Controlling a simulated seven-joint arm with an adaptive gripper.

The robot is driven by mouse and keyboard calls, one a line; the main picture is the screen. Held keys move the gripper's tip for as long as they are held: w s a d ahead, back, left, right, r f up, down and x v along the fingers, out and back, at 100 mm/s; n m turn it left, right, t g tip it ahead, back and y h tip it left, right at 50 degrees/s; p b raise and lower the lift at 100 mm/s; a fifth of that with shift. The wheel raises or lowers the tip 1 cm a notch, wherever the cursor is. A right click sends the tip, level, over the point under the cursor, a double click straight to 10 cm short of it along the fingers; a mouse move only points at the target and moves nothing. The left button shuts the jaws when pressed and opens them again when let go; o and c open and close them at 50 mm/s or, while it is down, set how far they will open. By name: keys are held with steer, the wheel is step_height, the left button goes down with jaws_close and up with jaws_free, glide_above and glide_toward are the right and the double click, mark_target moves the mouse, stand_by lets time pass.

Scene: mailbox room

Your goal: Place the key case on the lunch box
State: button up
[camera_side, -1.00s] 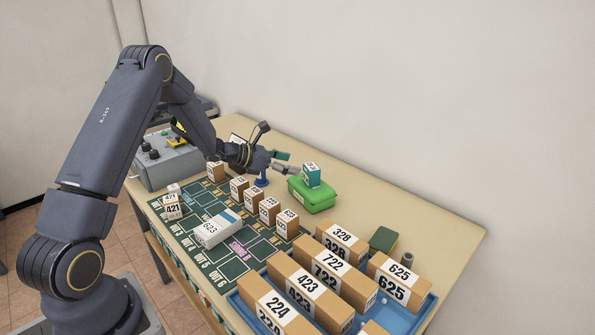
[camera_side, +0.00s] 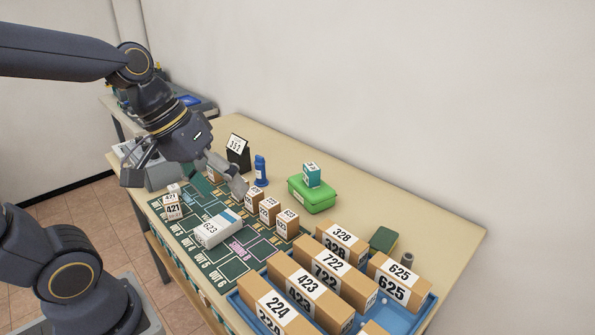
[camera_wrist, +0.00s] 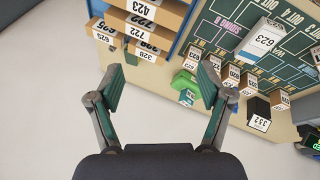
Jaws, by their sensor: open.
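The lunch box (camera_side: 317,199) is a green lidded box on the table, right of the middle in the side view. A small teal box with a white label, apparently the key case (camera_side: 312,176), stands upright on its lid. In the wrist view the green lunch box (camera_wrist: 181,82) shows beside my right finger, with the teal box (camera_wrist: 187,97) at it. My gripper (camera_wrist: 161,80) is open with nothing between its fingers. In the side view it hangs above the left part of the table, apart from the lunch box.
A blue tray (camera_side: 408,322) with several large numbered cartons fills the right front. A white box marked 623 (camera_side: 213,232) and several small cartons stand on the green mat. A blue bottle-like stamp (camera_side: 261,171) and a black stand (camera_side: 238,153) are behind. A dark green item (camera_side: 383,239) lies near the tray.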

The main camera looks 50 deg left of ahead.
steer(key=shift+s+a+r+m+t+y, duration=0.3)
steer(key=shift+s+a+m+y, duration=0.4)
steer(key=shift+s+m, duration=0.3)
steer(key=shift+s+a+r+m+t+y, duration=0.15)
steer(key=shift+s+a+m+t+y, duration=0.35)
steer(key=shift+s+a+m, duration=0.4)
